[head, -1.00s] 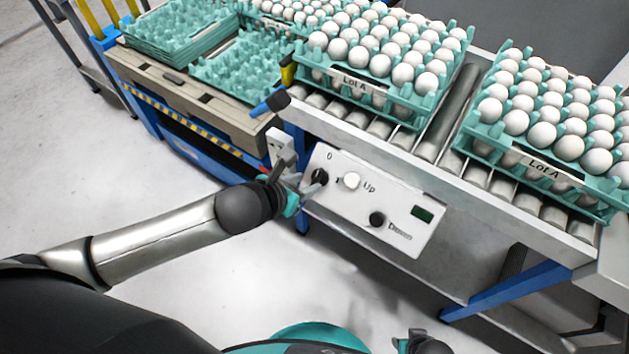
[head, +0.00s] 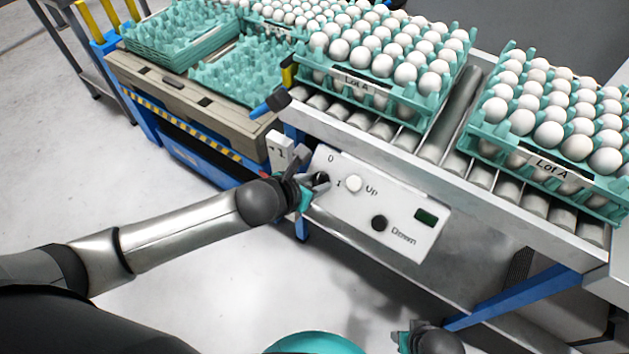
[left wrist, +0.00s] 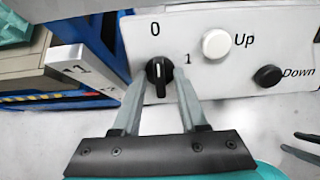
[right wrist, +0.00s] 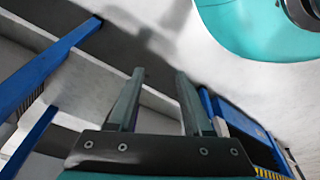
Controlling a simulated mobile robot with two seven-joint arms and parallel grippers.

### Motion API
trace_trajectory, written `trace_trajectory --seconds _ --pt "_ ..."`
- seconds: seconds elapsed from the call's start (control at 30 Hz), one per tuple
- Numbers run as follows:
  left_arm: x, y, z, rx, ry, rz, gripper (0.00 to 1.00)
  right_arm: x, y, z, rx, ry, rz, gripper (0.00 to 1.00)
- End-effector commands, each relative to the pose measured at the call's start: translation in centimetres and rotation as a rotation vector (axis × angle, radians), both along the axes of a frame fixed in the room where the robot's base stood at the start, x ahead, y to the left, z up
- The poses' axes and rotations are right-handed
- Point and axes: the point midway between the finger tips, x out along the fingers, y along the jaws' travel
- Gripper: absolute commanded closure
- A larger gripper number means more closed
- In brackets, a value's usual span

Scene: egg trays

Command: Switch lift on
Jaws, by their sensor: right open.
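The lift's white control panel (head: 398,216) hangs on the conveyor's front. Its black rotary knob (left wrist: 159,72) has a white line pointing up toward the 0 mark, with the 1 mark to the upper right. My left gripper (left wrist: 161,80) is open, with one finger on each side of the knob; I cannot tell whether either touches it. In the head view the left gripper (head: 312,188) partly covers the knob. My right gripper (right wrist: 160,75) is open and empty, low in the head view (head: 405,340).
On the panel are a white Up button (head: 354,184), a black Down button (head: 379,223) and a dark display (head: 426,216). Egg trays (head: 345,80) stand on the rollers (head: 375,125) above.

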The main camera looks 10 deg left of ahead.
Motion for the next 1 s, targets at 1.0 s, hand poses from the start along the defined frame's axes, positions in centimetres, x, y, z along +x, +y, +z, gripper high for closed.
trace_trajectory --seconds 1.0 --pt "0.2 -0.3 -0.1 0.105 -0.041 -0.105 0.9 -1.3 -1.2 -2.7 -0.015 0.003 0.003 0.5"
